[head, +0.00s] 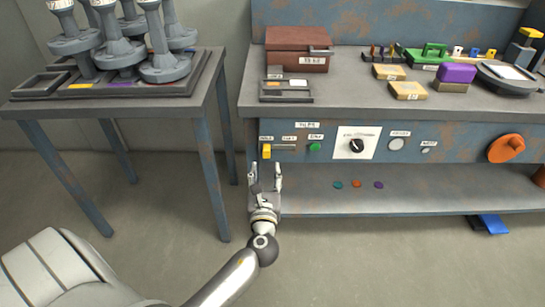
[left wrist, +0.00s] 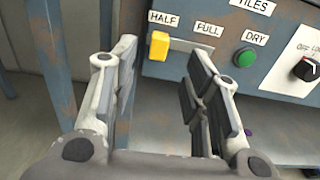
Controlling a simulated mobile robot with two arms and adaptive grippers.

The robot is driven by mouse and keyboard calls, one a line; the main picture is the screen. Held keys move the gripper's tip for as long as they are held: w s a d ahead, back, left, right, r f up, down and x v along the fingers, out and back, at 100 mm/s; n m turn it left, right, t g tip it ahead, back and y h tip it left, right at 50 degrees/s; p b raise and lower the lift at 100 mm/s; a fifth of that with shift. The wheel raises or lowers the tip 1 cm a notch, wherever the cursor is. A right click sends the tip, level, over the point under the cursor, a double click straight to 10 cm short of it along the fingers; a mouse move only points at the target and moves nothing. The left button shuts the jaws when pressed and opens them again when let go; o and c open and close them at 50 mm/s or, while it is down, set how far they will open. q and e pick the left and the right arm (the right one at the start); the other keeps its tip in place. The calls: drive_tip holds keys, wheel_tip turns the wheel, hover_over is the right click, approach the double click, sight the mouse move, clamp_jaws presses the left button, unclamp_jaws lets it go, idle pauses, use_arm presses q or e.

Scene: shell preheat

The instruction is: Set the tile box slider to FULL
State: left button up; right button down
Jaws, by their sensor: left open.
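The slider's yellow knob (head: 266,151) is on the blue front panel of the bench, at the left end of a short pale track (head: 285,147). In the left wrist view the knob (left wrist: 158,45) sits under the HALF label (left wrist: 163,18), with the FULL label (left wrist: 207,29) to its right. A TILES label (left wrist: 255,6) is above. My left gripper (head: 265,172) is open and empty, just below and in front of the knob in the picture. In the left wrist view its fingers (left wrist: 160,68) lie either side of the knob, apart from it. My right gripper is not in view.
A green button (head: 315,147) marked DRY is right of the track, then a black rotary knob (head: 356,146). An orange handwheel (head: 505,148) is farther right. A lower shelf (head: 330,200) runs under the panel. A side table (head: 205,95) with grey parts stands left.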

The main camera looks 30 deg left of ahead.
sight(266, 153)
use_arm(q)
drive_tip(key=b+x, duration=0.1)
drive_tip(key=x, duration=0.6)
drive_tip(key=shift+w+a, duration=0.15)
drive_tip(key=shift+w, duration=0.1)
drive_tip(key=shift+w+a, duration=0.35)
drive_tip(key=shift+w, duration=0.25)
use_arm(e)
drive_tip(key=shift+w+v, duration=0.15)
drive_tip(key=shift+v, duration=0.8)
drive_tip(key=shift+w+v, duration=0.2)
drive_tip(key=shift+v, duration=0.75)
use_arm(q)
drive_tip(key=shift+c, duration=0.4)
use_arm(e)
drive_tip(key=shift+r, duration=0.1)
use_arm(q)
clamp_jaws()
